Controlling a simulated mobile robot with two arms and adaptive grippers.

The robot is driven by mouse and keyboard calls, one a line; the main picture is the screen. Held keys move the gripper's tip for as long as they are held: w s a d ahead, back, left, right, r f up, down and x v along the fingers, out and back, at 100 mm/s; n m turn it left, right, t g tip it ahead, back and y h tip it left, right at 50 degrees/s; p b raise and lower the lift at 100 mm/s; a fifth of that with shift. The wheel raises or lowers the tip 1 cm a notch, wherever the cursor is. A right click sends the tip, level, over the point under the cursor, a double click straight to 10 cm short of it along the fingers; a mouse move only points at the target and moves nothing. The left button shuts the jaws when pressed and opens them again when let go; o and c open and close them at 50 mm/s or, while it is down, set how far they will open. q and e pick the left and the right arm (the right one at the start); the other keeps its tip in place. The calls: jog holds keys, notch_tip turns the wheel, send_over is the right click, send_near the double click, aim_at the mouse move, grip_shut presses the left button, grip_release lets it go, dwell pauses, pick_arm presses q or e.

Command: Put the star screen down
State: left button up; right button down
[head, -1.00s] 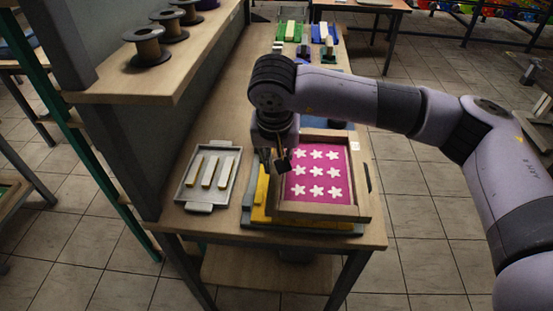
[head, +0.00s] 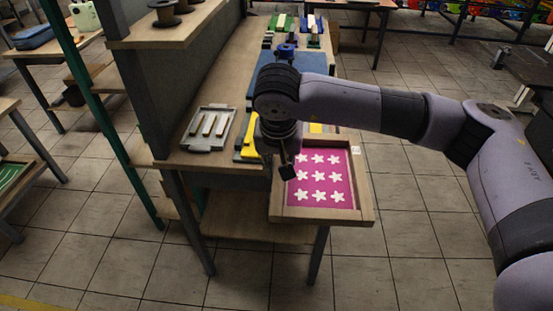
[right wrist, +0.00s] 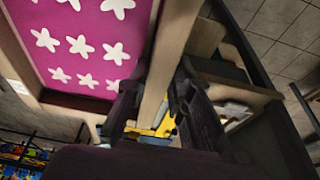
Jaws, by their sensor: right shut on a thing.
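The star screen (head: 319,181) is a wooden frame with a magenta mesh and rows of white stars. In the head view it is off the front right end of the workbench, over the floor side. My right gripper (head: 287,172) is at its left side. In the right wrist view the fingers (right wrist: 160,110) are shut on the wooden side bar of the frame, with the magenta mesh (right wrist: 75,40) to the left. The wrist and arm hide part of the frame's far left. My left gripper is not in view.
Blue and green items stand farther back. Open tiled floor (head: 410,230) lies to the right and front.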

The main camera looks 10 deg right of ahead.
aim_at(300, 196)
jog(key=shift+s+d+f, duration=0.25)
jog(key=shift+d+f, duration=0.15)
jog(key=shift+f, duration=0.25)
jog(key=shift+s+d+f, duration=0.2)
jog(key=shift+d+f, duration=0.15)
jog(key=shift+f, duration=0.25)
jog(key=shift+n, duration=0.6)
jog(key=s+d+f, duration=0.1)
jog(key=f, duration=0.2)
jog(key=s+d+f, duration=0.1)
jog(key=shift+s+d+f, duration=0.3)
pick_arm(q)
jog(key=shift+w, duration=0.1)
pick_arm(e)
jog(key=s+d+f+n, duration=0.1)
jog(key=s+d+f, duration=0.1)
jog(key=s+f, duration=0.1)
jog(key=s+d+f+n+y, duration=0.1)
jog(key=s+d+f, duration=0.1)
jog(key=f, duration=0.4)
jog(key=shift+s, duration=0.55)
